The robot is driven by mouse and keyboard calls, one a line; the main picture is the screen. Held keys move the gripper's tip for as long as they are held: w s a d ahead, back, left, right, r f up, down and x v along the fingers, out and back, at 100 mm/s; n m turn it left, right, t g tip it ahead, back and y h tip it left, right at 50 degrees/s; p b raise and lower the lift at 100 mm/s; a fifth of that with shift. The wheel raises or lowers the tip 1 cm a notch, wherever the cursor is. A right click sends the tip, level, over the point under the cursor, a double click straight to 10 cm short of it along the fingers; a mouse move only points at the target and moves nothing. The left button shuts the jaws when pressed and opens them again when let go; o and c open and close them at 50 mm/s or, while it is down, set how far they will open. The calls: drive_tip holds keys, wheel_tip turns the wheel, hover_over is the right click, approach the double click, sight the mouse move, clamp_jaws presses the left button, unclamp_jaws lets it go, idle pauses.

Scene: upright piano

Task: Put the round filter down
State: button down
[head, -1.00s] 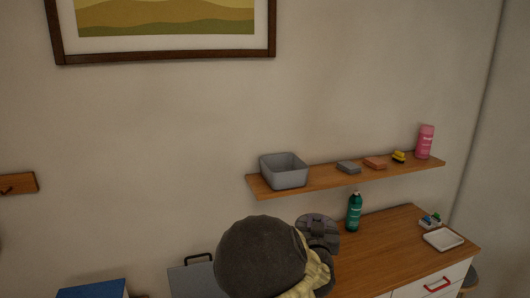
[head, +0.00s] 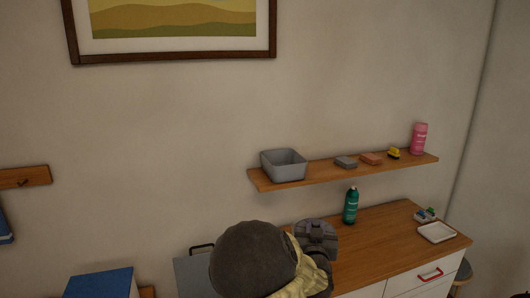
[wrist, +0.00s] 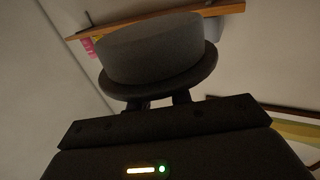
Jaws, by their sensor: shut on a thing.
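The round filter (wrist: 155,50) shows in the wrist view as a dark grey, short cylinder with a wider rim at its base. My gripper (wrist: 166,101) is shut on it at the rim side; the two dark fingertips meet the rim. The filter is held in the air, with the wall and shelf behind it. In the head view, dark rounded shapes fill the lower middle. I cannot clearly tell filter from gripper or arm there.
A wall shelf (head: 320,172) holds a grey bin (head: 284,165), sponges and a pink bottle (head: 419,139). Below, a wooden-topped cabinet (head: 385,239) carries a green bottle (head: 350,206) and a white tray (head: 437,232). Its top has free room. A blue box (head: 100,284) stands lower left.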

drive_tip(key=shift+w+a+f, duration=0.1)
drive_tip(key=shift+a+f, duration=0.1)
drive_tip(key=shift+f, duration=0.7)
drive_tip(key=s+f+y, duration=0.1)
drive_tip(key=s+f, duration=0.2)
drive_tip(key=f, duration=0.6)
drive_tip(key=s+d+f+n+y, duration=0.1)
drive_tip(key=s+f, duration=0.3)
drive_tip(key=f, duration=0.6)
drive_tip(key=s+f+n+y, duration=0.1)
drive_tip(key=s+f, duration=0.2)
drive_tip(key=f, duration=0.7)
drive_tip(key=shift+s+d, duration=0.25)
drive_tip(key=shift+s, duration=0.1)
drive_tip(key=shift+d+f, duration=0.1)
drive_tip(key=shift+f, duration=0.1)
drive_tip(key=s+f, duration=0.4)
drive_tip(key=f, duration=0.1)
drive_tip(key=shift+s+f, duration=0.15)
